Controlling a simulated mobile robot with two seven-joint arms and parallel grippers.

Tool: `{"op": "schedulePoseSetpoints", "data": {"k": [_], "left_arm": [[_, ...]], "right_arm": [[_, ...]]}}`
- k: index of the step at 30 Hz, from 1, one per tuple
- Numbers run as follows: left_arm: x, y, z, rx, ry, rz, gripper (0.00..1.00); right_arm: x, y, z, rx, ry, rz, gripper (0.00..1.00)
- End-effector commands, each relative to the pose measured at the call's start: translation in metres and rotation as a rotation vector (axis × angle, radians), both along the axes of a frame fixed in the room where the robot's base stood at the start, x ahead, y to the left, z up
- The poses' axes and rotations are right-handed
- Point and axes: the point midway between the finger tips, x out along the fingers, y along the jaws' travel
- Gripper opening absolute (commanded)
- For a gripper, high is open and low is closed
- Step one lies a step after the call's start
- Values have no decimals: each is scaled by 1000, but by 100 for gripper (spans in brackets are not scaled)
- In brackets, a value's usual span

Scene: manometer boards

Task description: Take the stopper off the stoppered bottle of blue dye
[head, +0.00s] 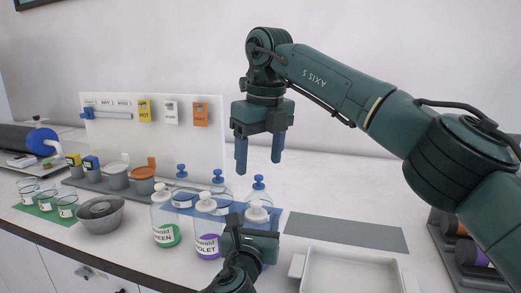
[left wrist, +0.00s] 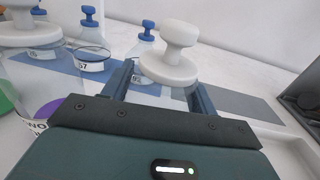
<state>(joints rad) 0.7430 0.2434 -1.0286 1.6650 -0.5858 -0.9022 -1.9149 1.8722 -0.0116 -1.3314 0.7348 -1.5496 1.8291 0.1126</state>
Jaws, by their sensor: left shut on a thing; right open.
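A bottle (head: 246,201) with a white knobbed stopper (head: 257,213) stands at the right of the front row; its label is hidden behind my left gripper. My left gripper (head: 249,222) is shut on this bottle. In the left wrist view the blue fingers flank the bottle below its white stopper (left wrist: 176,50), which sits on top. Two like bottles stand to its left, labelled green (head: 166,234) and violet (head: 208,243), both with white stoppers. My right gripper (head: 258,165) is open and empty, pointing down above the bottles.
Bottles with blue stoppers (head: 259,183) stand behind. A white tray (head: 350,265) lies to the right, before a grey mat (head: 345,232). A metal bowl (head: 100,214), small beakers (head: 67,206) and lidded pots (head: 117,178) are at left. A white board (head: 213,135) stands behind.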

Motion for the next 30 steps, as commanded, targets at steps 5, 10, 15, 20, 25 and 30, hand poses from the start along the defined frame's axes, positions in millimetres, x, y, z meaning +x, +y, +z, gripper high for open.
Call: {"op": "schedulePoseSetpoints", "data": {"k": [5, 10, 15, 20, 25, 30], "left_arm": [[0, 0, 0, 0, 1, 0, 17], [0, 0, 0, 0, 1, 0, 17], [0, 0, 0, 0, 1, 0, 17], [0, 0, 0, 0, 1, 0, 17], [0, 0, 0, 0, 1, 0, 17], [0, 0, 0, 0, 1, 0, 17]], "right_arm": [[3, 1, -32, -2, 4, -2, 67], [6, 4, -65, 0, 4, -4, 67], [8, 6, -91, -1, 3, -4, 67], [10, 7, -105, -1, 2, -5, 67], [11, 8, -110, 0, 0, -5, 67], [11, 8, -110, 0, 0, -6, 67]]}}
